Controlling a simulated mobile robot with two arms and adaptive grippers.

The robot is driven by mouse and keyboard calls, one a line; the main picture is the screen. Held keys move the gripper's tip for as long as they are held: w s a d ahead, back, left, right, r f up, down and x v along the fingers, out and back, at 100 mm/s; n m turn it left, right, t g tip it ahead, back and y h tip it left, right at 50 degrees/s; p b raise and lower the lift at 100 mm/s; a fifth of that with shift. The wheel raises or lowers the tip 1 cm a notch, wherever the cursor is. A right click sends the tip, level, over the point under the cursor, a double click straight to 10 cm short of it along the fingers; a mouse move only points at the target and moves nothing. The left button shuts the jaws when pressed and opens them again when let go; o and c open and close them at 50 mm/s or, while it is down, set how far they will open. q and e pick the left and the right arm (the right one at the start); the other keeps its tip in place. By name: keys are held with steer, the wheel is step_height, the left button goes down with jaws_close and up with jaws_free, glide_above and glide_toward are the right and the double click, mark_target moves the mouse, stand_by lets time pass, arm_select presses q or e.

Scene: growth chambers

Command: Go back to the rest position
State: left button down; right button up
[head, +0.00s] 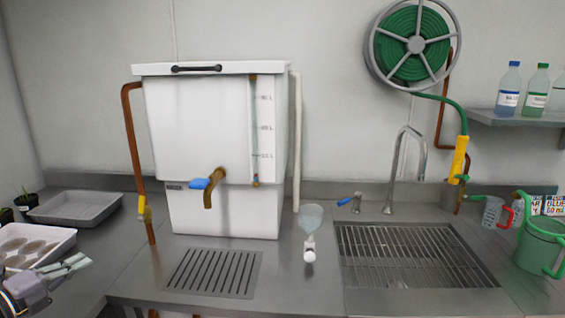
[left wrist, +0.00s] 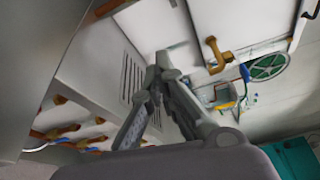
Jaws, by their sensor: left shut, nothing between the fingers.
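My left gripper (head: 68,270) shows at the lower left of the head view, beside a white tray with round cups. It is shut and empty. In the left wrist view my left gripper (left wrist: 155,85) has its fingers together, with nothing between them. My right gripper is in neither view.
A white water tank (head: 215,125) with a brass tap (head: 212,190) stands on the steel counter (head: 290,270). A floor-type drain grate (head: 213,272) and a sink grid (head: 415,255) lie in front. The cup tray (head: 62,238), a grey tray (head: 75,207) and a green watering can (head: 540,245) flank them.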

arm_select(q)
steer(key=s+d+f+n+g+y, duration=0.1)
steer(key=s+d+f+n+y, duration=0.45)
steer(key=f+n, duration=0.3)
steer(key=s+d+f+n+g+y, duration=0.1)
steer(key=s+d+f+n+y, duration=0.45)
steer(key=f+n, duration=0.35)
steer(key=s+d+f+n+g+h, duration=0.25)
steer(key=s+d+f+g, duration=0.2)
steer(key=s+d, duration=0.55)
steer(key=s+d+f+n+g+h, duration=0.25)
steer(key=s+d+g, duration=0.35)
steer(key=s, duration=0.7)
step_height(320, 180, down, 25)
steer(key=s+g, duration=0.1)
steer(key=s+a+f+g, duration=0.1)
steer(key=s+a+f, duration=0.2)
steer(key=s+f, duration=1.3)
steer(key=shift+s+a+f+y, duration=0.15)
steer(key=shift+s+f+y, duration=0.25)
steer(key=shift+s, duration=0.3)
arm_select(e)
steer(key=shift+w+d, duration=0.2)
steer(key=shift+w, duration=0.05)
